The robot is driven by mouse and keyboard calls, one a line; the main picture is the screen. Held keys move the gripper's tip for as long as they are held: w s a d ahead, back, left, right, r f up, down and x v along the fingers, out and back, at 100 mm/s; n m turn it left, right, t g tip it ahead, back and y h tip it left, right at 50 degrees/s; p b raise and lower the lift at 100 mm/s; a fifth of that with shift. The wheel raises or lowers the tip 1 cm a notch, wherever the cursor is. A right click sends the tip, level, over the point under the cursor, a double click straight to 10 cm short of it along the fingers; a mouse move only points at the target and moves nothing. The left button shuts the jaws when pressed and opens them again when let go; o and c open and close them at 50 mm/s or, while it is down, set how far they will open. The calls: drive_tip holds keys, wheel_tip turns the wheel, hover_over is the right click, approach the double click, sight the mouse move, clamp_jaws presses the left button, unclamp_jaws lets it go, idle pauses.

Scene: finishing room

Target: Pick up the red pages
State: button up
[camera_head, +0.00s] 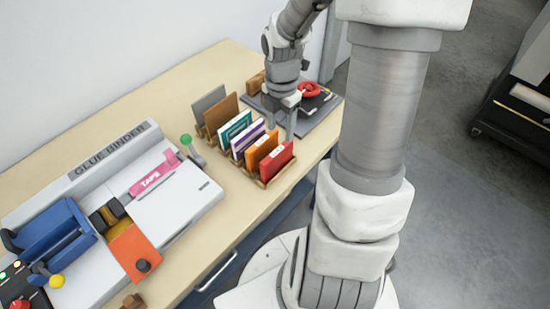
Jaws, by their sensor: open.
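The red pages (276,161) stand upright in the front slot of a wooden rack (261,184) on the table, the nearest of a row of booklets. A small white label shows on their face. My gripper (284,122) points down above and behind the rack, close to the far right side of the row. Its two fingers are apart, and I see nothing between them. Whether a finger touches any booklet, I cannot tell.
Behind the red pages stand orange (261,149), purple-and-white (247,137), teal (235,129), brown (220,113) and grey (208,104) pieces. A glue binder (190,196) fills the table's left.

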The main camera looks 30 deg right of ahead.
sight(277, 151)
wheel_tip(277, 151, down, 5)
drive_tip(key=shift+b, duration=0.3)
drive_tip(key=shift+w+a+f+b, duration=0.1)
drive_tip(key=shift+a+f+b, duration=0.15)
drive_tip(key=shift+f, duration=1.1)
drive_tip(key=shift+w+a+f+b, duration=0.1)
drive_tip(key=shift+a+f+b, duration=0.1)
drive_tip(key=shift+f, duration=1.1)
clamp_jaws()
